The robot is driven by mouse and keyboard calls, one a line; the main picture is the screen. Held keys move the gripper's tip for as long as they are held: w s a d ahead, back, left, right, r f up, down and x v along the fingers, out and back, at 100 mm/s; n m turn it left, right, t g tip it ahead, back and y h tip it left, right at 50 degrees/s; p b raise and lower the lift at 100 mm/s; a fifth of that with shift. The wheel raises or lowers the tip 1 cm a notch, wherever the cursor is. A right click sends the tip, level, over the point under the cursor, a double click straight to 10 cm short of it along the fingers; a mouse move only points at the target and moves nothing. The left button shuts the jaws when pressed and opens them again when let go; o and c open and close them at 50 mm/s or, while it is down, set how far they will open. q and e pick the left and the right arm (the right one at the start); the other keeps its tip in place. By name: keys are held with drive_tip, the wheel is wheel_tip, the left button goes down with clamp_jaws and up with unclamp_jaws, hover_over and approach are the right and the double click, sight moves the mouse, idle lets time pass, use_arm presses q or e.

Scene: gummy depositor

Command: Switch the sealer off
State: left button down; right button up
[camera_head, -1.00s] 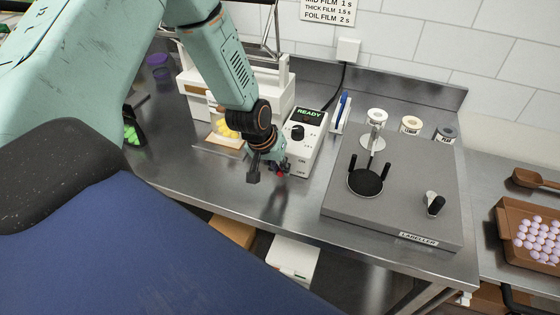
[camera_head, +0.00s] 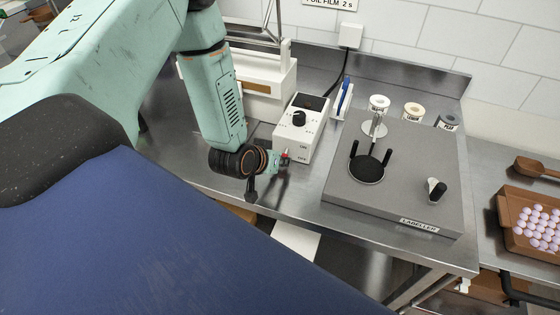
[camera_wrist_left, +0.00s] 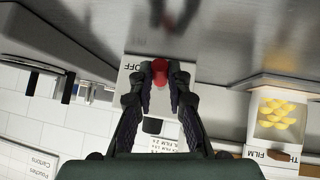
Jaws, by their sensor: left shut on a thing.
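The sealer's white control box (camera_head: 290,141) stands on the steel bench, beside the white sealer body (camera_head: 265,82). It has a black dial (camera_head: 299,117) and a display (camera_head: 312,103) that is dark. A red switch (camera_head: 286,154) is low on its front face, by the OFF mark. My left gripper (camera_head: 280,161) is at this switch. In the left wrist view the red switch (camera_wrist_left: 160,66) sits between the two fingertips of my left gripper (camera_wrist_left: 160,77), which is shut on it. My wrist and arm hide part of the sealer. My right gripper is not in view.
A grey labeller (camera_head: 400,207) stands to the right of the control box, with several rolls behind it. A blue pen (camera_head: 344,103) stands in a holder beside the box. Yellow pieces (camera_wrist_left: 282,112) show in the left wrist view. The bench front edge is near my gripper.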

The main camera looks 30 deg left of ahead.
use_arm(q)
drive_tip(key=shift+f+t+b, duration=0.35)
drive_tip(key=shift+t+b, duration=0.15)
drive_tip(key=c, duration=1.3)
unclamp_jaws()
drive_tip(key=shift+r, duration=0.1)
